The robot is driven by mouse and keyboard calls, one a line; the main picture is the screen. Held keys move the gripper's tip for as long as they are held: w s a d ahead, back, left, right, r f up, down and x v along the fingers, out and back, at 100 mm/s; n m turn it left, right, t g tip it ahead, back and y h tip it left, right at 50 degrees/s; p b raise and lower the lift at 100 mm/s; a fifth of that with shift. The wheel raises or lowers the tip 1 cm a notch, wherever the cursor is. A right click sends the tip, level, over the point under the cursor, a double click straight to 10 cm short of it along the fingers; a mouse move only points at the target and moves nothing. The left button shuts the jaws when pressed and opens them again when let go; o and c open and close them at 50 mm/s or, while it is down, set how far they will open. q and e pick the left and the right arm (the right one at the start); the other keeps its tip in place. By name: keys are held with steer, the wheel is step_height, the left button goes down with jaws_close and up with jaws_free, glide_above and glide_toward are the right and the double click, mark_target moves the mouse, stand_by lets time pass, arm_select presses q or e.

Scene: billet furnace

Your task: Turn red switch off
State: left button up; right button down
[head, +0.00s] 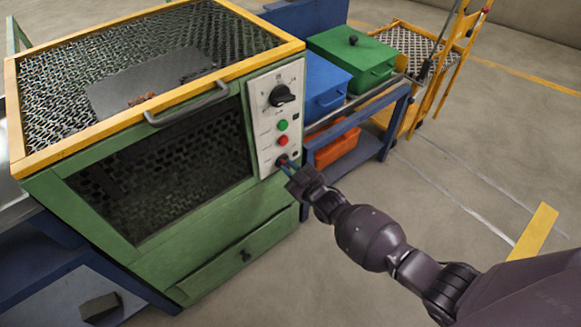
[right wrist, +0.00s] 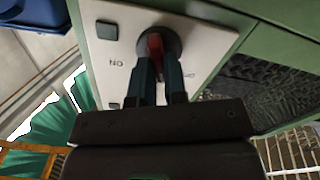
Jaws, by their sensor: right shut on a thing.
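The red switch (right wrist: 155,44) is a small red lever on a dark round base, on the white control panel (head: 265,115) of the green furnace. In the right wrist view it sits between the fingertips of my right gripper (right wrist: 160,62), which is shut on it. The wrist view shows "ON" upside down to the left of the switch and a partly hidden label to its right. In the head view my right gripper (head: 286,165) reaches the panel's lower end and mostly hides the switch. My left gripper is not in view.
Above the switch on the panel are a red button (head: 282,141), a green button (head: 283,125) and a black knob (head: 282,96). The furnace door has a metal handle (head: 187,106). A blue bench (head: 352,112) with blue and green boxes stands to the right. The floor at right is open.

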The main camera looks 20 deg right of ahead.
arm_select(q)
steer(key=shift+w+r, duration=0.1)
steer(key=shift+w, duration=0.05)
arm_select(e)
steer(key=shift+f+n, duration=0.1)
steer(key=shift+n, duration=2)
steer(key=c, duration=1.2)
jaws_free()
steer(key=shift+o, duration=0.2)
steer(key=shift+s, duration=0.1)
steer(key=shift+s, duration=0.25)
arm_select(q)
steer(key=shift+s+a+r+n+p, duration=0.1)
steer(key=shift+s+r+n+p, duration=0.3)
steer(key=shift+p, duration=0.8)
arm_select(e)
steer(key=v, duration=1)
steer(key=shift+s+d, duration=0.1)
